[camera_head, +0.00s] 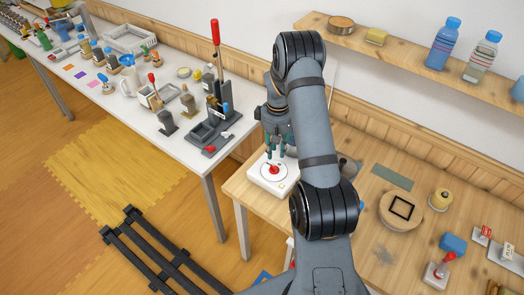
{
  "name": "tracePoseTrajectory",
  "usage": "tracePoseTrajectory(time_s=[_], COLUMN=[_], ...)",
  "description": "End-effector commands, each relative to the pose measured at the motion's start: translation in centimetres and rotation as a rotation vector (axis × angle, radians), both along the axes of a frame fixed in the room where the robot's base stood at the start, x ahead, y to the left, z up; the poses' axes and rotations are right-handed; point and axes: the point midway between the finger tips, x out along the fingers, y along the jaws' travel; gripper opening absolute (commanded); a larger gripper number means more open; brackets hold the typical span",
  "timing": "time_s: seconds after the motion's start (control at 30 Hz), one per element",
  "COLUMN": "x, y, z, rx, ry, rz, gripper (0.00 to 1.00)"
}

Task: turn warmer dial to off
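A red dial (274,170) sits at the middle of that top. My gripper (275,157) points down just above and behind the dial, with its dark green fingers close to it. I cannot tell whether the fingers touch the dial, or how wide apart they are. My arm covers the right side of this area. The dial's markings are too small to read.
A white table (183,150) with a black-and-red lever press (217,100) lies left. A wall shelf (395,48) holds bottles.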

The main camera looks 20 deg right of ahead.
Motion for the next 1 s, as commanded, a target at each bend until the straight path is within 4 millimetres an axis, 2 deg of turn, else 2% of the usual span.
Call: tracePoseTrajectory(time_s=[1.0], x=[0.0], y=[0.2], z=[-7.7], rx=[-0.001], ry=[0.002], rz=[0.003], gripper=[0.26])
